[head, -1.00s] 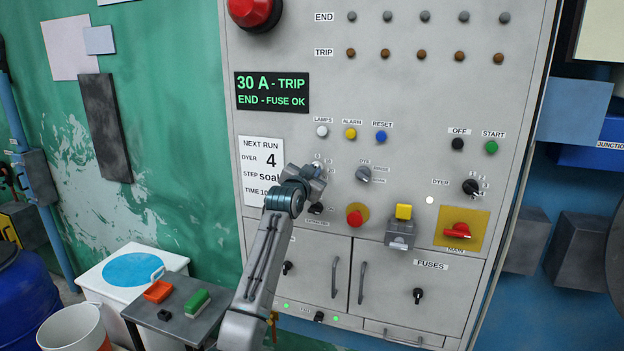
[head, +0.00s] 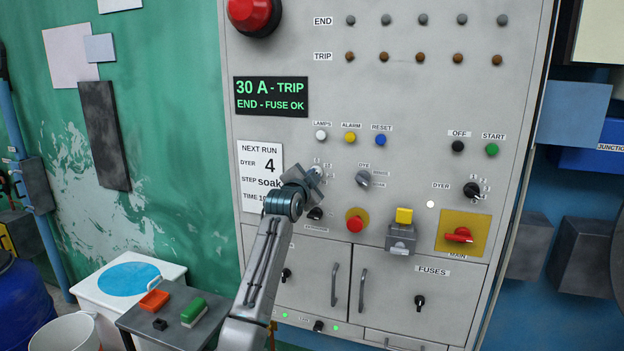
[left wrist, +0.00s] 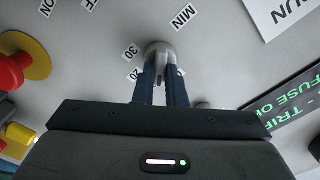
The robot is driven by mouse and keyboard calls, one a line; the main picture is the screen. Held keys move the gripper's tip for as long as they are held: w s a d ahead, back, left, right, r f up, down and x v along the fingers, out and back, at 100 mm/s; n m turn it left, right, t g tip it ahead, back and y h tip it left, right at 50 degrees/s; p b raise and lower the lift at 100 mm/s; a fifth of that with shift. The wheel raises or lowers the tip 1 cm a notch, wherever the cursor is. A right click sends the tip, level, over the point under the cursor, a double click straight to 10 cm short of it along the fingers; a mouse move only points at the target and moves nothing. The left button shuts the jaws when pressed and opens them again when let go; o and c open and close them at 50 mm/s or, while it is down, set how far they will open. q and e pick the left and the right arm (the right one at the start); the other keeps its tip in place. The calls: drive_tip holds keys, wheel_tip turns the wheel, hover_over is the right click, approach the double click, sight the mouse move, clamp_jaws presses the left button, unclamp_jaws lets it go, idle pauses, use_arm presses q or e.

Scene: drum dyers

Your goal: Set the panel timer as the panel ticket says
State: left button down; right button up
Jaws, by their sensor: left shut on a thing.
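The panel timer knob (left wrist: 158,52) is a round grey knob in the left wrist view, with labels around it including MIN, 20 and 30. My left gripper (left wrist: 160,76) is shut on it, one dark finger on each side. In the head view the left gripper (head: 314,180) reaches the panel and hides most of the knob. The knob's pointer setting cannot be read. The panel ticket (head: 260,160) reads NEXT RUN, DYER 4, STEP soak and TIME 10; my gripper and arm cover its right lower edge. My right gripper is not in view.
A DYE selector (head: 363,179) and a small black knob (head: 315,213) sit close to the gripper. A red button (head: 355,223), yellow-topped switch (head: 403,216) and red main switch (head: 458,235) lie to the right. A small table (head: 165,325) stands lower left.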

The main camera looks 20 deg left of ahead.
use_arm(q)
drive_tip(key=shift+f, duration=0.1)
drive_tip(key=c, duration=1.5)
unclamp_jaws()
drive_tip(key=shift+s+a+b, duration=0.2)
drive_tip(key=shift+s+b, duration=2.25)
drive_tip(key=shift+s, duration=2.9)
